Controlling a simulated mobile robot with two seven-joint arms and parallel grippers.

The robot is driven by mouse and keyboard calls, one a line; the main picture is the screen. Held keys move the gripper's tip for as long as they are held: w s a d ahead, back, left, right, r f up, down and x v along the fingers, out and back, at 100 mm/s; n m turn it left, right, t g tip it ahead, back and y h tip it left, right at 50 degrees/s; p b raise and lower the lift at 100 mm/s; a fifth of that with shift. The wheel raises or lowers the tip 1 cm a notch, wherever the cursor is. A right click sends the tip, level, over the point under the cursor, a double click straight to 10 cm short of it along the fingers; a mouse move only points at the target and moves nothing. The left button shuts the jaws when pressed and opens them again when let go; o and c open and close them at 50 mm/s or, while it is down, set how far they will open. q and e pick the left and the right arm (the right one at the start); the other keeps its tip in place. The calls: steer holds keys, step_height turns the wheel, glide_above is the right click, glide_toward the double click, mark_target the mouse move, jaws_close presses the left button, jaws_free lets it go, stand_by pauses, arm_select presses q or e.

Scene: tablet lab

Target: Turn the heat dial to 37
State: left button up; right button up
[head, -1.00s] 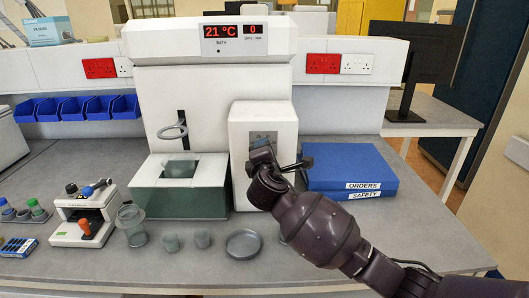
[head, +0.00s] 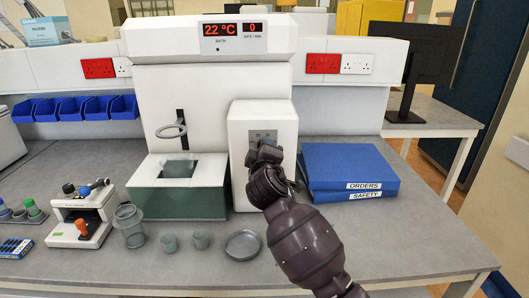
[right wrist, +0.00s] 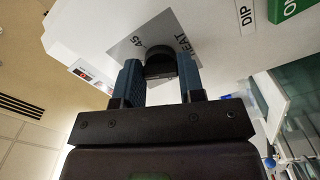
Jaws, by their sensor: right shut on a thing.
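The dark heat dial (right wrist: 160,60) sits on a grey plate marked HEAT and 45 in the right wrist view. My right gripper (right wrist: 160,80) is shut on the dial, one blue finger on each side. In the head view my right gripper (head: 264,153) is at the front of the white control box (head: 240,120) and hides the dial. The red display (head: 224,34) reads 22 °C for the bath, with 0 on the smaller display (head: 252,27) beside it. The dial's pointer cannot be made out. My left gripper is in neither view.
The bath (head: 175,202) stands left of the control box, a ring (head: 171,131) above it. Blue binders (head: 350,165) lie just right of the box. A glass jar (head: 128,226), small cups and a dish (head: 243,245) stand along the front.

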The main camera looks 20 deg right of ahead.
steer(key=shift+f, duration=0.15)
stand_by(0.4)
steer(key=o, duration=0.9)
steer(key=shift+o, duration=0.2)
steer(key=shift+s, duration=0.1)
steer(key=v, duration=1)
steer(key=shift+s, duration=0.35)
steer(key=shift+a, duration=0.1)
